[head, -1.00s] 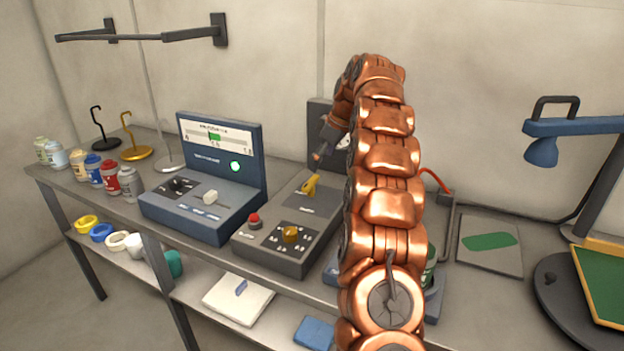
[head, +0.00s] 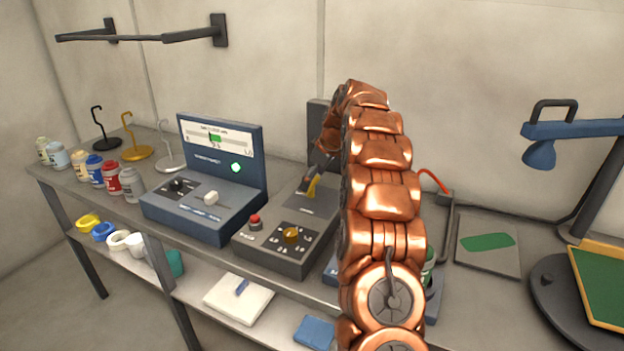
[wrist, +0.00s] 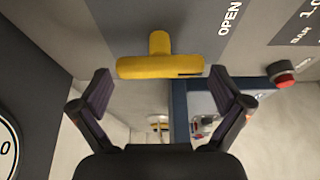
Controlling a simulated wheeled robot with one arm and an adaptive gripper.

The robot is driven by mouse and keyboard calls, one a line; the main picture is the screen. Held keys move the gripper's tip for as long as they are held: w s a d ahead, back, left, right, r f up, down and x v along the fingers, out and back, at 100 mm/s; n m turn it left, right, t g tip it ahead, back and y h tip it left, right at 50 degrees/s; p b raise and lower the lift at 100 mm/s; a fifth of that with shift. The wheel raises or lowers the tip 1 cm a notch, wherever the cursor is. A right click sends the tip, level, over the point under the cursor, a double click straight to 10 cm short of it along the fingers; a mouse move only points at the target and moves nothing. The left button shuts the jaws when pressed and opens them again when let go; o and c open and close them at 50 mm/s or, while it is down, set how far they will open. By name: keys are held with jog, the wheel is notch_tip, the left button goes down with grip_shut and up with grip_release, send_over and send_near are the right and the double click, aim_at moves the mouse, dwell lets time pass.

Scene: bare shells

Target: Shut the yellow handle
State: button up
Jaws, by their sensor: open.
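The yellow handle (head: 312,187) stands on the top of a grey control box (head: 270,255), partly hidden by my gripper (head: 305,185) in the head view. In the wrist view the yellow handle (wrist: 160,66) is a T-shaped lever with its crossbar just beyond and between the tips of my gripper (wrist: 167,88). The word OPEN is printed on the panel beside it. My gripper is open, its two dark fingers apart and not closed on the handle.
The grey box also carries a red button (head: 255,221) and an amber knob (head: 291,235). A blue console (head: 205,215) with a slider stands close on the left. A dark upright panel rises behind the handle, partly covered by my arm.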

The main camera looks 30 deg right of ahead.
jog(key=shift+c, duration=0.3)
jog(key=c, duration=0.7)
